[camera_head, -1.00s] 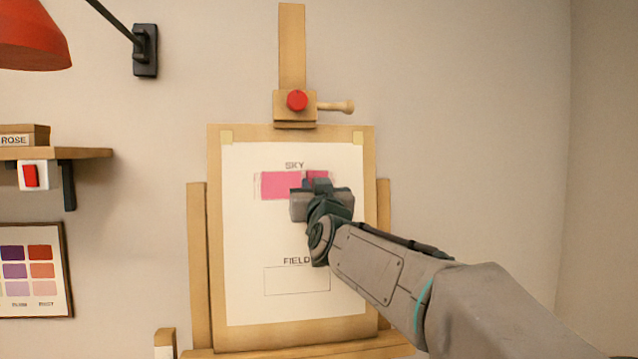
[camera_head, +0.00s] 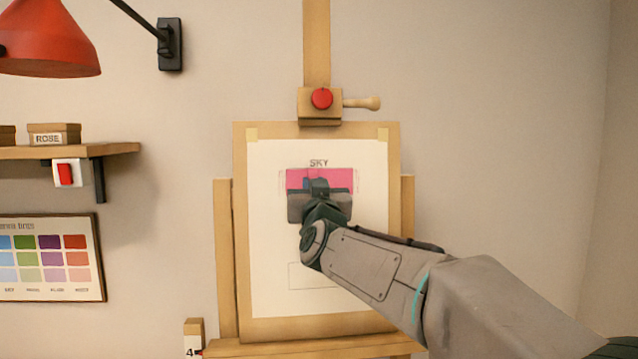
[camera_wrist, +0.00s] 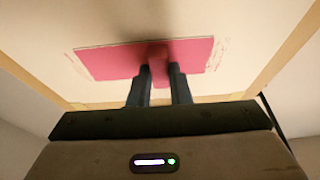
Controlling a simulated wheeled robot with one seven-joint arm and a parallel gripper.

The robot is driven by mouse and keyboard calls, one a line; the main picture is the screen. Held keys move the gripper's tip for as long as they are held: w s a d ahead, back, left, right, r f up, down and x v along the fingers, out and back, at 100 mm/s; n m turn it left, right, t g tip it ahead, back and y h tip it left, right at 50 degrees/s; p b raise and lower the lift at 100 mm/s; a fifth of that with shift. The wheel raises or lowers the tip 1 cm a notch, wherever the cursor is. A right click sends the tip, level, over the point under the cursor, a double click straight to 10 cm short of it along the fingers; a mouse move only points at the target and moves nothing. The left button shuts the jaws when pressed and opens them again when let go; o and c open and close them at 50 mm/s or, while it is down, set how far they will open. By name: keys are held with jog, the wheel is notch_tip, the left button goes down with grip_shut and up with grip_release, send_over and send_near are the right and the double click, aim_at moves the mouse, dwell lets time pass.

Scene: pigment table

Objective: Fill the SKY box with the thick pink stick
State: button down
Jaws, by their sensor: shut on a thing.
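The SKY box (camera_head: 335,178) is on the white paper (camera_head: 265,225) on the easel. Most of its width is pink, with pale margins and stray pink marks at its ends.
The FIELD box (camera_head: 298,275) below is empty where it shows; my arm covers its label and right part. The easel's red knob (camera_head: 322,98) is above the board. At left are a shelf (camera_head: 70,152), a colour chart (camera_head: 48,258) and a red lamp (camera_head: 50,40).

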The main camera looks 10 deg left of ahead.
jog(key=shift+s+a+p, duration=0.25)
jog(key=shift+a+p, duration=0.25)
jog(key=shift+a, duration=0.35)
jog(key=shift+s+a+p, duration=0.25)
jog(key=shift+a+p, duration=0.25)
jog(key=shift+a, duration=0.35)
jog(key=shift+s+a+p, duration=0.25)
jog(key=shift+a+p, duration=0.25)
jog(key=shift+a, duration=0.35)
jog(key=shift+s, duration=0.1)
jog(key=b, duration=0.1)
send_near(287, 179)
jog(key=shift+s+d+r, duration=0.1)
jog(key=shift+s+r, duration=0.15)
jog(key=shift+r, duration=0.35)
jog(key=shift+s+d+r, duration=0.1)
jog(key=shift+s+r, duration=0.15)
jog(key=shift+r, duration=0.4)
jog(key=shift+a, duration=0.1)
